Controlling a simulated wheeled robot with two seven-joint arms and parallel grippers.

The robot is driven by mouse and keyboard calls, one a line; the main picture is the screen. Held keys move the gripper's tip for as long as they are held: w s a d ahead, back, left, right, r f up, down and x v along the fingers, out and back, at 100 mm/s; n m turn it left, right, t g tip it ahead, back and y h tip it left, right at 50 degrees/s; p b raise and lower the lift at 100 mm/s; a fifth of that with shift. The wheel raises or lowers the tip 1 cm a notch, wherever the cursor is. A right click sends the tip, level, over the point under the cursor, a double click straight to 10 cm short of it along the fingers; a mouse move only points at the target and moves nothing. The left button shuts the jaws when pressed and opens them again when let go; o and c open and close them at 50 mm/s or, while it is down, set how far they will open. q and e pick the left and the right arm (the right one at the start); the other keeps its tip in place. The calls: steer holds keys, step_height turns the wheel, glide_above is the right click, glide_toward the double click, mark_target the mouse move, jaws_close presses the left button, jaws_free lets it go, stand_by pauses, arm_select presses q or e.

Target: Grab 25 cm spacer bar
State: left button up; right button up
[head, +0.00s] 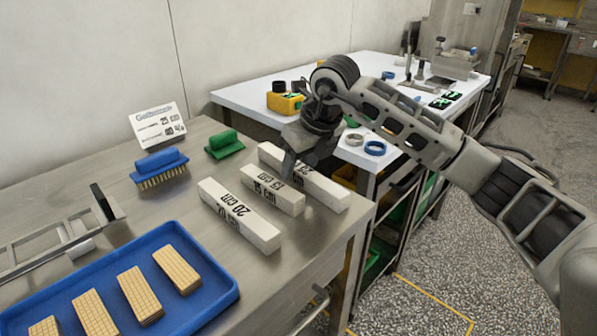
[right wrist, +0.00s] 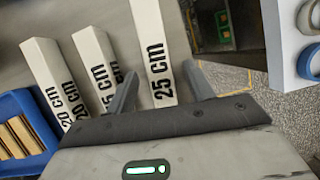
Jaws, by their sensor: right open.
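The 25 cm spacer bar (head: 325,188) is a white block with black lettering, lying on the steel table as the rearmost of three bars. In the right wrist view the 25 cm bar (right wrist: 152,45) shows between the two fingers. My right gripper (head: 289,165) is open at the bar's far-left part, which it partly hides in the head view. In the right wrist view my right gripper (right wrist: 160,82) has one finger on either side of the bar. I cannot tell whether the fingers touch it. My left gripper is not in view.
The 15 cm bar (head: 272,190) lies close beside it, with the 20 cm bar (head: 240,215) nearer. A green brush (head: 225,146), blue brush (head: 160,168), sign (head: 157,125) and blue tray (head: 215,275) of wafers share the table. A white table (head: 240,98) stands behind.

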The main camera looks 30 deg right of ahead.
steer(key=shift+w+f, duration=0.2)
steer(key=shift+f, duration=0.25)
jaws_close()
steer(key=shift+r, duration=0.1)
